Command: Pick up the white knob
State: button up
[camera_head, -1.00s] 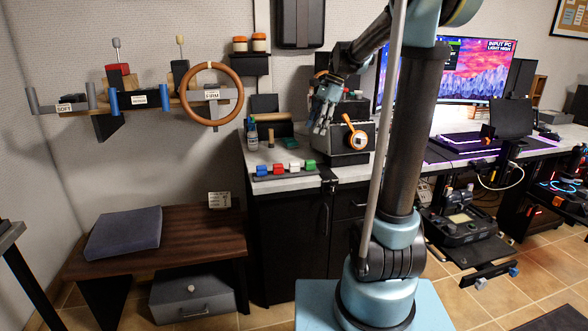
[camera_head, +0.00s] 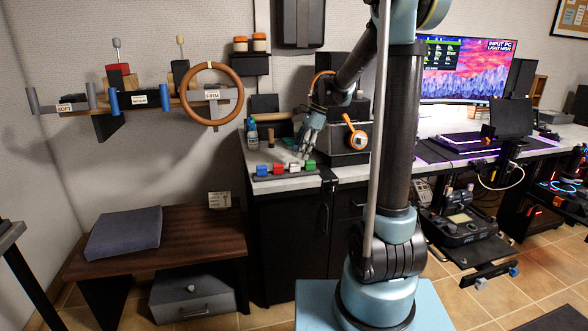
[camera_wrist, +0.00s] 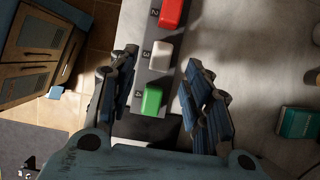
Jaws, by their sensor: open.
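The white knob (camera_head: 294,167) sits on a dark strip on the counter, between a red knob (camera_head: 278,168) and a green knob (camera_head: 310,165). In the wrist view the white knob (camera_wrist: 159,55) lies near the fingertips, beside a "3" label. My gripper (camera_wrist: 160,68) is open and empty, with one finger to the left of the strip and one to the right. The green knob (camera_wrist: 152,100) also lies between the fingers, nearer the palm. In the head view my gripper (camera_head: 305,152) points down just above the strip's right part.
A blue knob (camera_head: 262,170) is at the strip's left end. Bottles (camera_head: 252,133) stand at the counter's left back. In the wrist view a green item (camera_wrist: 300,123) lies to the right.

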aim_at(296, 162)
jog(key=shift+x, duration=3.05)
jog(key=shift+w, duration=0.1)
jog(key=shift+c, duration=0.6)
jog(key=c, duration=0.9)
